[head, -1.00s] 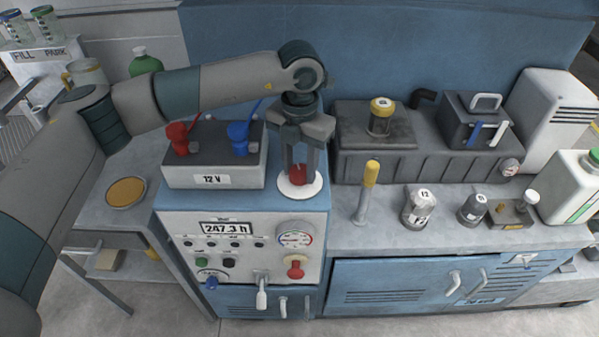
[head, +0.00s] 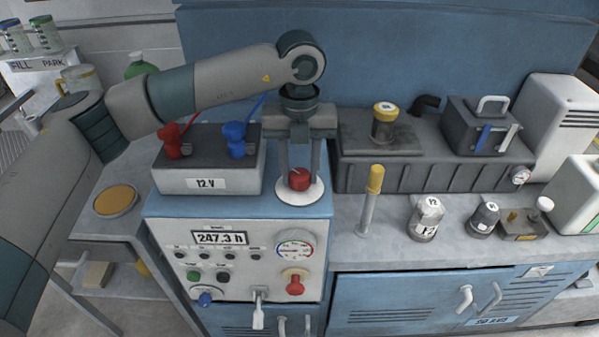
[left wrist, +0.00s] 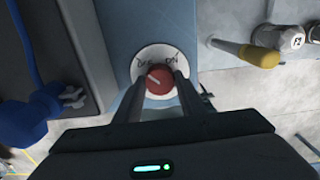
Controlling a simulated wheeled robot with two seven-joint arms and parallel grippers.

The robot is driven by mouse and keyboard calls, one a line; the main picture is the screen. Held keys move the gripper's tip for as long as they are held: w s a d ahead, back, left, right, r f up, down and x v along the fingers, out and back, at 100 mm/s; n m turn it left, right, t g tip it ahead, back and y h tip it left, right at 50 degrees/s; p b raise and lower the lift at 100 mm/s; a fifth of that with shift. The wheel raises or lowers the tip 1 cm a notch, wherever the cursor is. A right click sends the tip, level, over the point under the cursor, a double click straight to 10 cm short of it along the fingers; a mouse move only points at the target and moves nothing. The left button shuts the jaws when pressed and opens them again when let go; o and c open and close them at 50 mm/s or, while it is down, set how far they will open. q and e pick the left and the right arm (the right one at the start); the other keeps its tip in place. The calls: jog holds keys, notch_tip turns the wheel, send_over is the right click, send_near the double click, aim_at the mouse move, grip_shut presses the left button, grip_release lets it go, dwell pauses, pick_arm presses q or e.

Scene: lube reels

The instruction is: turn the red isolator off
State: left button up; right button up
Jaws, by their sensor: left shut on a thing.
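The red isolator is a round red knob (head: 299,179) on a white disc (head: 301,195) on top of the blue control cabinet. In the left wrist view the knob (left wrist: 160,81) shows between my fingers, with OFF at the upper left and ON at the upper right of the disc (left wrist: 150,53). A pale mark on the knob points to the upper left, toward the OFF side. My left gripper (head: 299,172) reaches down from above and is shut on the knob, one finger on each side. My right gripper is not in view.
A grey 12 V battery (head: 208,172) with red and blue terminal clamps stands just left of the isolator. To the right are a yellow-topped handle (head: 373,190) and a dark ribbed tank (head: 436,164). The cabinet front has another red knob (head: 294,283).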

aim_at(300, 174)
pick_arm(q)
jog(key=shift+w+r, duration=0.1)
jog(key=shift+r, duration=0.05)
jog(key=o, duration=1)
jog(key=shift+o, duration=0.2)
jog(key=shift+r, duration=0.55)
notch_tip(300, 174, up, 16)
jog(key=b, duration=0.1)
jog(key=shift+b, duration=0.4)
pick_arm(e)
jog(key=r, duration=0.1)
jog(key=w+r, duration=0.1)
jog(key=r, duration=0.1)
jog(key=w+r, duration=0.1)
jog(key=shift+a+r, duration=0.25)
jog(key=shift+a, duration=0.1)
pick_arm(q)
jog(key=shift+r, duration=0.1)
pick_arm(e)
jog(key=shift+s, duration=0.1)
